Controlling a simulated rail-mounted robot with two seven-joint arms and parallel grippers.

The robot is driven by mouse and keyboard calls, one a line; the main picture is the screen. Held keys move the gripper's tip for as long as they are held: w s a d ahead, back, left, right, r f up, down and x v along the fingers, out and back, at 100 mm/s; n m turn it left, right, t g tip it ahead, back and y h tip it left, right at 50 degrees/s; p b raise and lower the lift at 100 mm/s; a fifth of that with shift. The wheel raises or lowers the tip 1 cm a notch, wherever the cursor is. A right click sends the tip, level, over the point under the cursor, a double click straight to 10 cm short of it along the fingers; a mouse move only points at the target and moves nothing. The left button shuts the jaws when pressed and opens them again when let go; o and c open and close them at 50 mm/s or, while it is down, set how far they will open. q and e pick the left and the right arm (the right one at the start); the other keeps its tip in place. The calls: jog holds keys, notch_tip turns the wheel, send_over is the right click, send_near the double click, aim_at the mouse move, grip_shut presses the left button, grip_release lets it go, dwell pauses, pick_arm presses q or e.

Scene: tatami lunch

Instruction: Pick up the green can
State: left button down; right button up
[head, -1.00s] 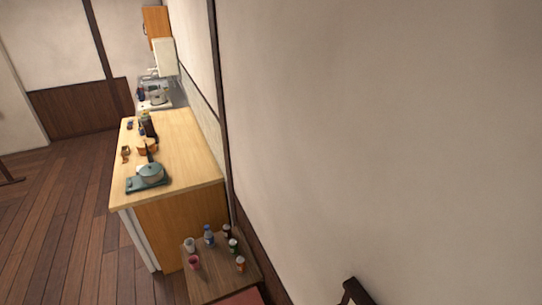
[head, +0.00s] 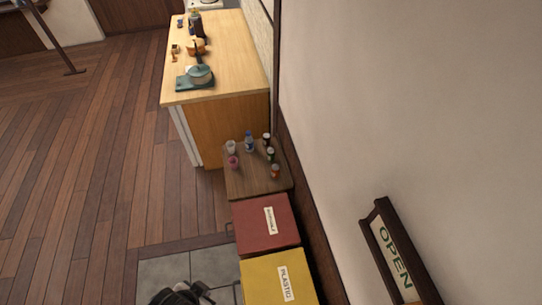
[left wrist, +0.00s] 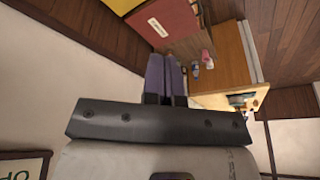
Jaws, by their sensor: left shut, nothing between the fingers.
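The green can (head: 270,154) stands upright on a small brown side table (head: 240,184), near its right edge by the wall. It is small in the head view, between a dark can (head: 266,138) and an orange-red can (head: 275,171). My left gripper (head: 183,294) is at the bottom edge of the head view, far from the can. In the left wrist view its fingers (left wrist: 165,62) are together and empty. I cannot make out the green can in that view. My right gripper is not in view.
A blue bottle (head: 249,142), white cup (head: 230,147) and pink cup (head: 233,163) share the side table. A red bin (head: 252,232) and yellow bin (head: 265,283) stand in front. A wooden counter (head: 235,75) stands behind, an OPEN sign (head: 394,255) at right. Floor at left is clear.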

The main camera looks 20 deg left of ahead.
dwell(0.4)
pick_arm(q)
jog(key=shift+c, duration=1.3)
grip_release()
jog(key=shift+w, duration=0.1)
